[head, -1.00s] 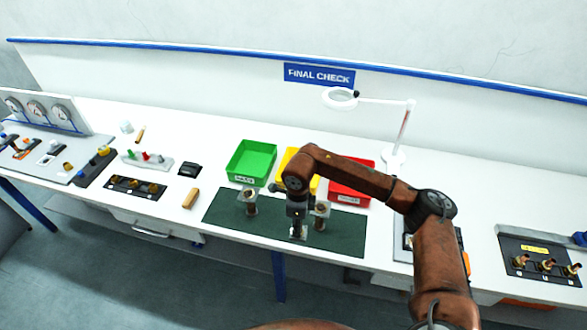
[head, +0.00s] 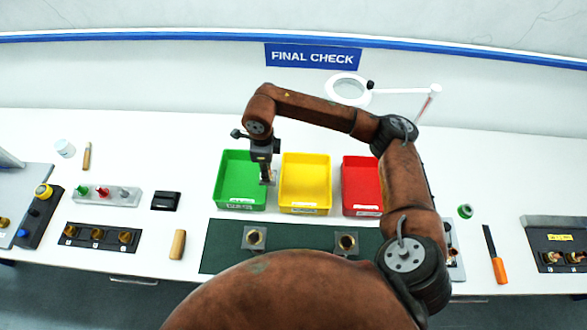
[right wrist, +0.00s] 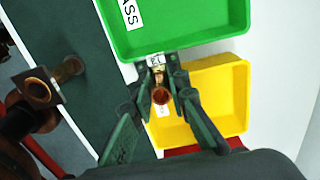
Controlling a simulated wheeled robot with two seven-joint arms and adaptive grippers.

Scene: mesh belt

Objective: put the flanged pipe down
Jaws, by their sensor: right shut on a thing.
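My right gripper (head: 265,172) is shut on a flanged pipe (head: 269,178) at the front right of the green tray (head: 240,208), beside the yellow tray (head: 305,205). In the right wrist view, the held copper-coloured pipe (right wrist: 161,96) sits between the fingers, near the gap between green and yellow trays. I cannot tell its height above the table. Two more flanged pipes with square flanges stand on the dark green mat (head: 300,236), one at left (head: 255,238) and one at right (head: 346,242). My left gripper is not in view.
A red tray (head: 361,210) stands right of the yellow one, partly behind my arm. A wooden block (head: 178,244) and a black box (head: 166,201) lie to the left. A magnifier lamp (head: 349,88) stands behind. White table behind the trays is clear.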

